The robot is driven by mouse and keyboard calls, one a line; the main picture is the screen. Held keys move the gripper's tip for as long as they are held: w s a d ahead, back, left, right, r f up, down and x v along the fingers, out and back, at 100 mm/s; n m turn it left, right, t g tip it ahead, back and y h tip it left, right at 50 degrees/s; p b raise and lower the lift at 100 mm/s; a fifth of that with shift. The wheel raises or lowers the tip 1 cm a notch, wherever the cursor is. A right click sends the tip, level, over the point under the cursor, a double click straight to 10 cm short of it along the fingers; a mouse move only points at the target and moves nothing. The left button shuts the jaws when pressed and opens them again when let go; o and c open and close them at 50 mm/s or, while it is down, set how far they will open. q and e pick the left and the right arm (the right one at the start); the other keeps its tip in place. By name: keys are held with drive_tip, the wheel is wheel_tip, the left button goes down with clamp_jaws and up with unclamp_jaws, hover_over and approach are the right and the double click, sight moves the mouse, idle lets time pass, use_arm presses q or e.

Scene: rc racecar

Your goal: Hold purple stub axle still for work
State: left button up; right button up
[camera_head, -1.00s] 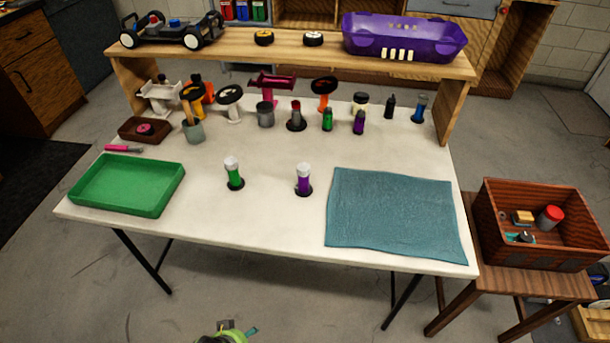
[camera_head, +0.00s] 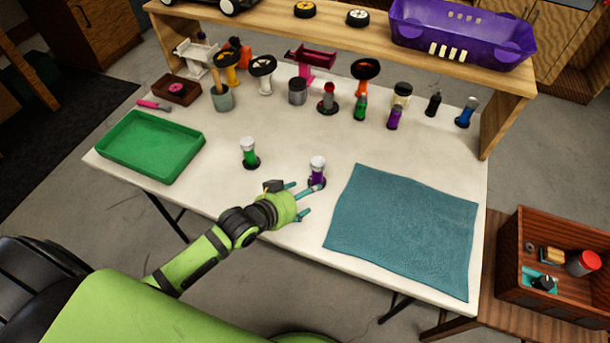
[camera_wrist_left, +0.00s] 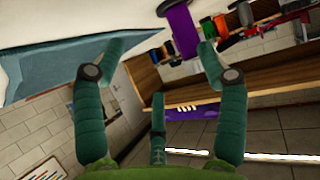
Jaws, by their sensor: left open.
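The purple stub axle (camera_head: 317,173) stands upright in a dark round base on the white table, with a white cap on top. It also shows in the left wrist view (camera_wrist_left: 181,29), at the top, nearer the right finger. My left gripper (camera_head: 306,199) is open and empty at the table's front, just in front of the axle. One finger overlaps the axle's lower part in the head view; I cannot tell if they touch. The left wrist view shows the spread fingers (camera_wrist_left: 162,62). My right gripper is not in view.
A similar green piece (camera_head: 250,155) stands left of the axle. A green tray (camera_head: 152,146) lies at the left, a teal cloth (camera_head: 403,230) at the right. Several parts and bottles stand behind, under a wooden shelf (camera_head: 350,41). A wooden box (camera_head: 558,298) sits at the right.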

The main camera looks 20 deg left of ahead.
sight(317, 173)
use_arm(q)
drive_tip(key=shift+t+h, duration=0.4)
drive_tip(key=shift+t, duration=0.3)
drive_tip(key=w, duration=0.1)
drive_tip(key=w+r, duration=0.1)
drive_tip(key=w+a, duration=0.1)
drive_tip(key=w, duration=0.1)
drive_tip(key=shift+a+r, duration=0.1)
drive_tip(key=shift+r, duration=0.05)
drive_tip(key=x, duration=0.6)
drive_tip(key=shift+w+d, duration=0.2)
drive_tip(key=shift+w, duration=0.1)
drive_tip(key=shift+c, duration=0.4)
drive_tip(key=c, duration=1.2)
drive_tip(key=shift+s, duration=0.15)
